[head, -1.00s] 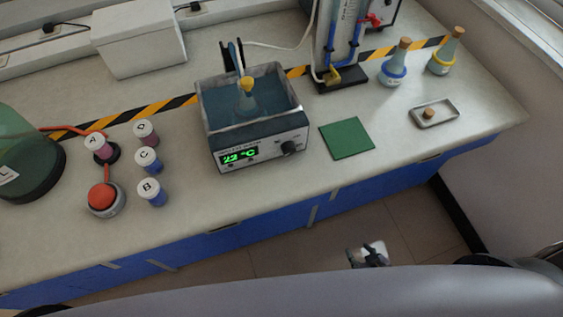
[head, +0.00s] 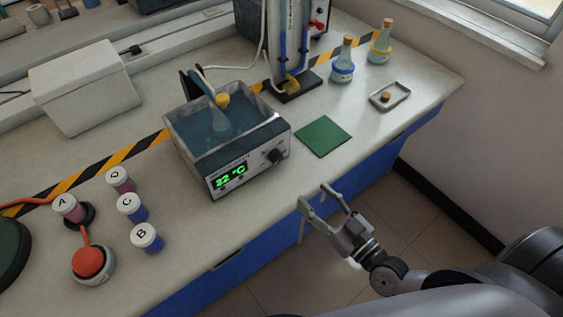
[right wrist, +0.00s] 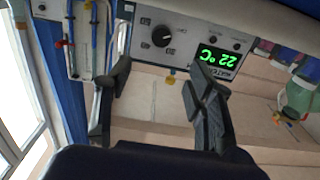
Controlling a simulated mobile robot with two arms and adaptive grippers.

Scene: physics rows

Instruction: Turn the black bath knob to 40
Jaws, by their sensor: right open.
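The water bath (head: 225,135) stands on the bench with a yellow-stoppered flask (head: 221,113) in its water. Its front display (head: 230,176) reads 22 °C. The black knob (head: 275,156) is on the front panel, right of the display; it also shows in the right wrist view (right wrist: 162,36). My right gripper (head: 313,195) is open and empty, in front of the bench edge, below and right of the knob and apart from it. In the right wrist view its fingers (right wrist: 158,88) are spread, with the knob beyond them. My left gripper is not in view.
A green mat (head: 323,136) lies right of the bath. Lettered jars (head: 128,207) and a red-topped device (head: 91,264) stand to the left. Corked flasks (head: 343,62) and a small tray (head: 390,95) are at the back right. The space before the bath's panel is clear.

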